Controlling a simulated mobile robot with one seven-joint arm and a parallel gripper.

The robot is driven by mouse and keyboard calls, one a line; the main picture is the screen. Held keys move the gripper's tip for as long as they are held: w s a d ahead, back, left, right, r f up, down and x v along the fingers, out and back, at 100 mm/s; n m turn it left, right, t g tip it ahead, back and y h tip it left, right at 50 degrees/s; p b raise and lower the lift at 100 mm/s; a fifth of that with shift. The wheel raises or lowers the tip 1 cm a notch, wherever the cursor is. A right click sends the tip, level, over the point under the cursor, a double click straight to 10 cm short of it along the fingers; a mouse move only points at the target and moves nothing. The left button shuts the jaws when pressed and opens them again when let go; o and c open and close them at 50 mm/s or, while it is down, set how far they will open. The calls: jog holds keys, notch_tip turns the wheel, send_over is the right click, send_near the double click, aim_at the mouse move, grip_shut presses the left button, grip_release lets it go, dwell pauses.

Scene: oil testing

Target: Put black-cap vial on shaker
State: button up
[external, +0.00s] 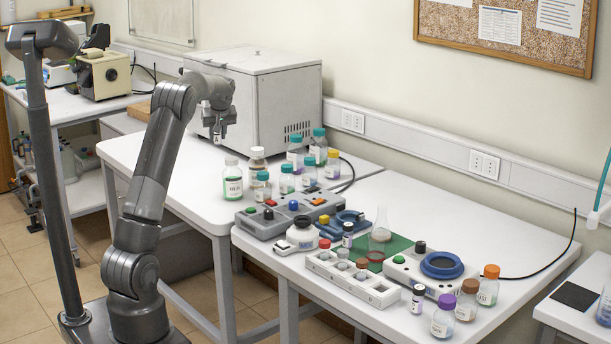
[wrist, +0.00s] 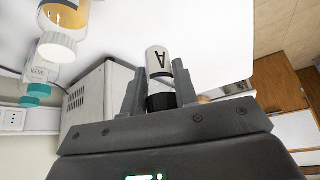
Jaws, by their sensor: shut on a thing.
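My gripper (external: 217,135) is raised above the left table in the external view. The vial hangs clear of any surface. It is too small to make out well in the external view. On the right table a white device with a blue ring (external: 441,265) and a small white device with a dark round top (external: 300,235) stand apart from my gripper. I cannot tell which is the shaker.
Several bottles with white and teal caps (external: 287,180) stand below and right of my gripper, by a grey box-shaped machine (external: 262,100). A white rack (external: 350,280), a conical flask (external: 379,235) and another dark-capped vial (external: 418,300) crowd the right table. The left table's front is clear.

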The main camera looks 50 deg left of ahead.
jog(key=shift+n, duration=0.5)
jog(key=s+a+f, duration=0.2)
jog(key=a+f, duration=0.2)
jog(key=a, duration=0.1)
jog(key=s+a+f, duration=0.3)
jog(key=a+f, duration=0.1)
jog(key=a, duration=0.1)
jog(key=s+a+f, duration=0.3)
jog(key=a+f, duration=0.1)
jog(key=a, duration=0.1)
jog(key=shift+s+a, duration=0.1)
jog(key=shift+a, duration=0.15)
jog(key=shift+f, duration=2.05)
jog(key=shift+f, duration=0.1)
jog(key=o, duration=1)
jog(key=shift+c, duration=0.2)
